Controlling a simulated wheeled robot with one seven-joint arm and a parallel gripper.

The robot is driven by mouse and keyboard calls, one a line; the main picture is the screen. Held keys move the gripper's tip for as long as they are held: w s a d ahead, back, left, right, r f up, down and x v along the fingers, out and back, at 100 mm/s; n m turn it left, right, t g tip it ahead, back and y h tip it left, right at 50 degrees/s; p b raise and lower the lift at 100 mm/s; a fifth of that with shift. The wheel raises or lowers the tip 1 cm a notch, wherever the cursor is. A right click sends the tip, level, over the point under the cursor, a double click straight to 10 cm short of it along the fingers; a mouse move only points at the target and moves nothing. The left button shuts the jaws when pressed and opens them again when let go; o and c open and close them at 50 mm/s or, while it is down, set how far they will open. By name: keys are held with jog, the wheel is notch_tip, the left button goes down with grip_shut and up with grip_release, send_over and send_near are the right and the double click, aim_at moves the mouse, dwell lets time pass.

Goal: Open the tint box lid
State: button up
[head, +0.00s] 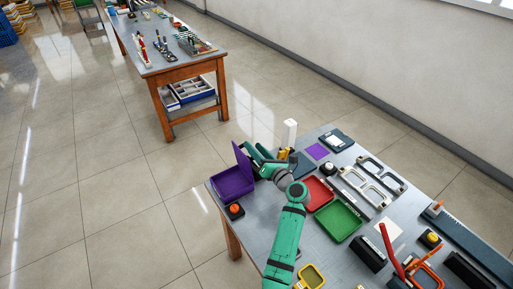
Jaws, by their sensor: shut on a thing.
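The tint box (230,187) is a purple box at the left end of the near metal-topped table. Its purple lid (241,161) stands raised and tilted at the box's right side. My green arm reaches from the bottom of the picture to the lid. My gripper (250,152) is at the lid's right side, shut on it. The fingertips are small and partly hidden, so the exact grip point is not clear.
An orange-topped button (235,210) sits just in front of the box. Red (318,193) and green (338,221) trays lie to the right. A white upright block (290,132) stands behind my gripper.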

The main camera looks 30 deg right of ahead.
jog(key=shift+s+a+f, duration=0.1)
jog(key=shift+f, duration=0.65)
jog(key=s+r, duration=0.1)
jog(key=s, duration=0.9)
jog(key=shift+s+r, duration=0.15)
jog(key=shift+s, duration=0.25)
jog(key=shift+w+d, duration=0.1)
jog(key=shift+d, duration=0.1)
